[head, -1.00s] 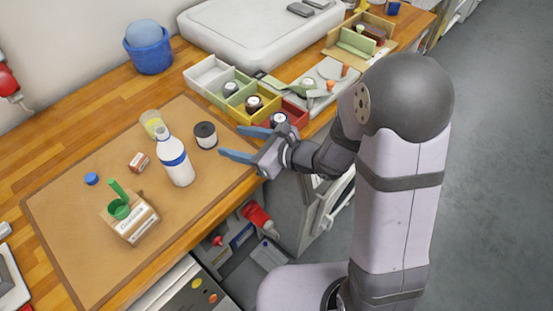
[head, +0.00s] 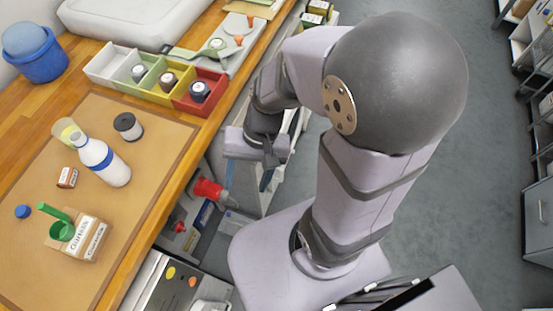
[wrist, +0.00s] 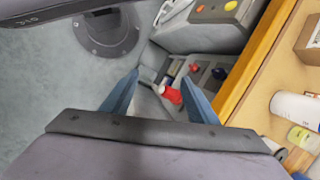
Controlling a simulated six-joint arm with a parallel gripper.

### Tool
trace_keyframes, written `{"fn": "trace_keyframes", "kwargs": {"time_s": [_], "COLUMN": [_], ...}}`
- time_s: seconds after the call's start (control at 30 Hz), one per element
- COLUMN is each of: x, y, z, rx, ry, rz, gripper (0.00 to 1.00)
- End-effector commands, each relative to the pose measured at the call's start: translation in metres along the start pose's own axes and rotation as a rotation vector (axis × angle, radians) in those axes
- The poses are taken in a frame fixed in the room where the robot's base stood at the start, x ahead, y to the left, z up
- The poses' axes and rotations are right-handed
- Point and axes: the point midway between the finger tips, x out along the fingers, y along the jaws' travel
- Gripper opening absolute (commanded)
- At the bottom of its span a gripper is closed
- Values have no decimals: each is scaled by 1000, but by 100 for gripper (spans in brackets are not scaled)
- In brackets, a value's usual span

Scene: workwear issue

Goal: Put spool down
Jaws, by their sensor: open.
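A spool-like cylinder with a dark top and white side (head: 127,126) stands upright on the brown mat (head: 150,180), near its far edge. Similar dark-and-white round items sit in the green (head: 139,72), yellow (head: 168,80) and red (head: 200,91) compartments of the bin row; I cannot tell which one the task means. My gripper (head: 268,172) hangs off the table's right edge, apart from all of them. In the wrist view its two blue fingers (wrist: 160,100) are spread with nothing between them.
A white bottle (head: 104,163), a yellowish glass (head: 67,131), a small box (head: 67,177), a blue cap (head: 22,211) and a carton with a green item (head: 88,240) are on the mat. A red object (head: 209,189) lies below the table edge, beneath my gripper.

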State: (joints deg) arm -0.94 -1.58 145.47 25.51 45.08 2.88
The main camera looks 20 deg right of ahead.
Motion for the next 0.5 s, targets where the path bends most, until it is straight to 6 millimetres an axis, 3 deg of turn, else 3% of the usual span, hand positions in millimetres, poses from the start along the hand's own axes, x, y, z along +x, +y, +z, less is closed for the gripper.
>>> {"fn": "trace_keyframes", "kwargs": {"time_s": [0.1,0.2,0.5], "x": [-12,-21,-33], "y": [31,48,66], "z": [-15,-26,-38], "rx": [-169,-271,-380], "ry": [79,122,166], "rz": [124,203,289], "gripper": [54,54,54]}}
